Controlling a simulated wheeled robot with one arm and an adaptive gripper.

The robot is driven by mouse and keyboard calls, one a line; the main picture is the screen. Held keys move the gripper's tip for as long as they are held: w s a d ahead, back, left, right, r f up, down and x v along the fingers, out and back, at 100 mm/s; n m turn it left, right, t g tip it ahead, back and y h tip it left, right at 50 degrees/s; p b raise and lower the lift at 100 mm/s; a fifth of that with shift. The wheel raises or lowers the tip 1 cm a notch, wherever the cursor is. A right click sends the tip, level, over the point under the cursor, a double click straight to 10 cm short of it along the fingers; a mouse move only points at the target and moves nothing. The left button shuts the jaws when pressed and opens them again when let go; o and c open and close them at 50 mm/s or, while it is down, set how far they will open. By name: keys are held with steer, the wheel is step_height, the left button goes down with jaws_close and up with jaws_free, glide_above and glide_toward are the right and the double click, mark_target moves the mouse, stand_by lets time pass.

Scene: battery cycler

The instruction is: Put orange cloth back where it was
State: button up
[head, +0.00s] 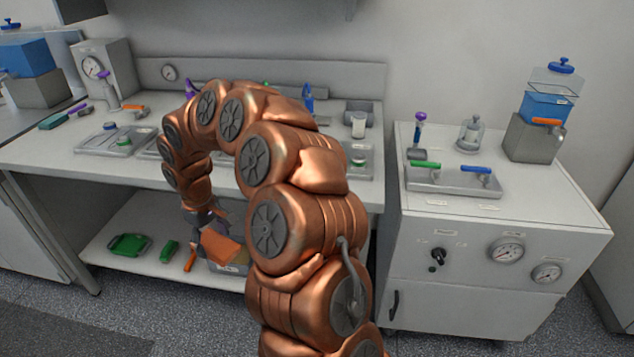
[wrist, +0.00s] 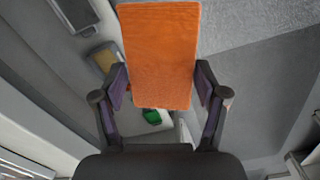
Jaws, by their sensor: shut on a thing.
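The orange cloth (head: 220,246) is in the jaws of my gripper (head: 204,218), in front of the bench and near the level of its lower shelf. In the wrist view the orange cloth (wrist: 158,45) is a flat, upright rectangle between the two dark fingers of my gripper (wrist: 162,88), which are shut on it. In the head view the cloth partly covers a grey bin (head: 236,268) on the lower shelf. I cannot tell whether the cloth touches the bin. My arm hides part of the shelf and the bench top.
The lower shelf (head: 110,263) also holds a green tray (head: 130,245), a green block (head: 169,250) and an orange stick-like item (head: 190,261). The bench top above carries trays (head: 95,143). A white cabinet (head: 490,262) with gauges stands at right. The floor in front is clear.

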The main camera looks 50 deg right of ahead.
steer(key=s+d+r+n+t+p, duration=0.1)
steer(key=s+d+r+n, duration=0.3)
steer(key=s+d+n, duration=0.45)
steer(key=s+d+r+n+p, duration=0.25)
steer(key=s+d+r, duration=0.3)
steer(key=d, duration=0.65)
steer(key=s+d+r+n+t+p, duration=0.1)
steer(key=s+d+r+n, duration=0.4)
steer(key=s+d, duration=0.4)
steer(key=shift+n+h, duration=0.4)
steer(key=shift+n, duration=0.3)
steer(key=w+f+p, duration=0.1)
steer(key=w, duration=0.4)
steer(key=w+p, duration=0.2)
steer(key=w, duration=0.4)
steer(key=w+f+p, duration=0.1)
steer(key=w, duration=0.4)
steer(key=shift+w+a+f, duration=0.1)
steer(key=shift+w+f, duration=0.15)
steer(key=shift+f, duration=0.1)
steer(key=shift+f+p, duration=0.95)
steer(key=shift+f, duration=0.8)
steer(key=shift+f, duration=0.35)
steer(key=o, duration=1.6)
steer(key=shift+c, duration=0.2)
